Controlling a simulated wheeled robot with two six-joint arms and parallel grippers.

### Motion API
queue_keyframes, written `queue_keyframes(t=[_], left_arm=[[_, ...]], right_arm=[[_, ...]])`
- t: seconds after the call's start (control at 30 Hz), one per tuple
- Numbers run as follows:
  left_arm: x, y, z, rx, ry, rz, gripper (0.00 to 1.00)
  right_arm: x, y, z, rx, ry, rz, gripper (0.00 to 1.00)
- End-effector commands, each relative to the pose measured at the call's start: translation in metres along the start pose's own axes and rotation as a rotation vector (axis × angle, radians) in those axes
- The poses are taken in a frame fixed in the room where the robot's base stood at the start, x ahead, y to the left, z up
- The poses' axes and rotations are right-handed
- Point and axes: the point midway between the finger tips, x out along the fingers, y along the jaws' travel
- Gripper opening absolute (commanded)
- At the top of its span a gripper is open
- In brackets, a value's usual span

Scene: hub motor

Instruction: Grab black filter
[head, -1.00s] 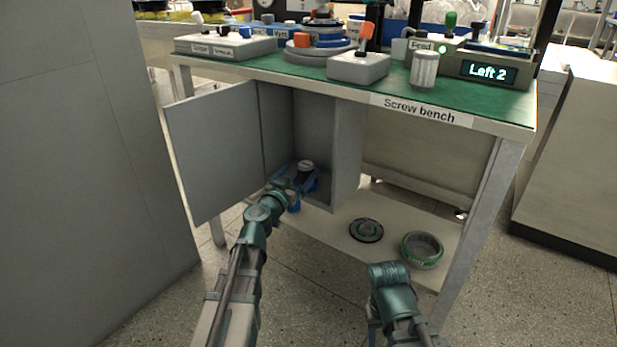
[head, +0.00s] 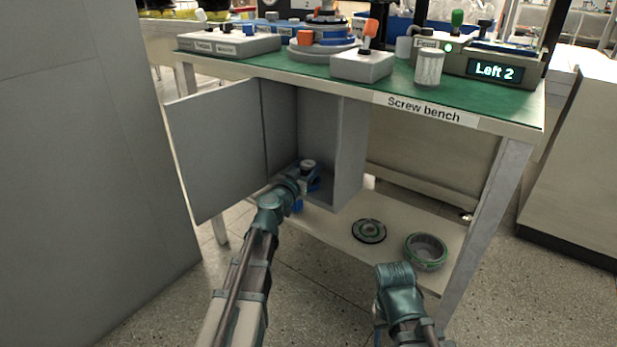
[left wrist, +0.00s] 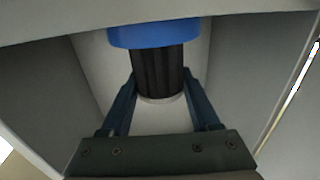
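The black filter (left wrist: 158,70) is a ribbed black cylinder with a pale rim and a blue part at one end. It is inside the open grey cabinet under the bench, and its pale top (head: 308,164) shows in the head view. My left gripper (left wrist: 160,84) reaches into the cabinet. Its fingers are spread, one on each side of the filter; I cannot tell whether they touch it. My arm hides much of the filter in the head view. My right gripper (head: 378,332) is low at the bottom of the head view, mostly hidden by its wrist.
The cabinet door (head: 218,150) stands open to the left, and the cabinet walls (head: 350,150) are close around my left gripper. A dark disc (head: 369,230) and a round ring-shaped part (head: 426,266) lie on the lower shelf. The green bench top (head: 400,98) is above.

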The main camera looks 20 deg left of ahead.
Motion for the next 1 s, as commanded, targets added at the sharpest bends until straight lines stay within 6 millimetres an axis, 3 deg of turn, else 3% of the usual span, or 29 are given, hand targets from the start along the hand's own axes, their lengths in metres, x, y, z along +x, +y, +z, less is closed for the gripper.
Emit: queue_keyframes(t=[0.03,0.2,0.27,0.67,1.0], left_arm=[[0.000,0.000,0.000,0.000,0.000,0.000,0.40],[0.000,0.000,0.000,0.000,0.000,0.000,0.09],[0.000,0.000,0.000,0.000,0.000,0.000,0.01],[0.000,0.000,-0.008,0.000,0.000,0.000,0.01],[0.000,0.000,-0.050,0.000,0.000,0.000,0.01]], right_arm=[[0.000,0.000,0.000,0.000,0.000,0.000,0.50],[0.000,0.000,0.000,0.000,0.000,0.000,0.50],[0.000,0.000,0.000,0.000,0.000,0.000,0.50],[-0.008,0.001,0.001,0.000,0.000,0.000,0.50],[-0.050,0.005,0.003,0.000,-0.003,0.000,0.50]])
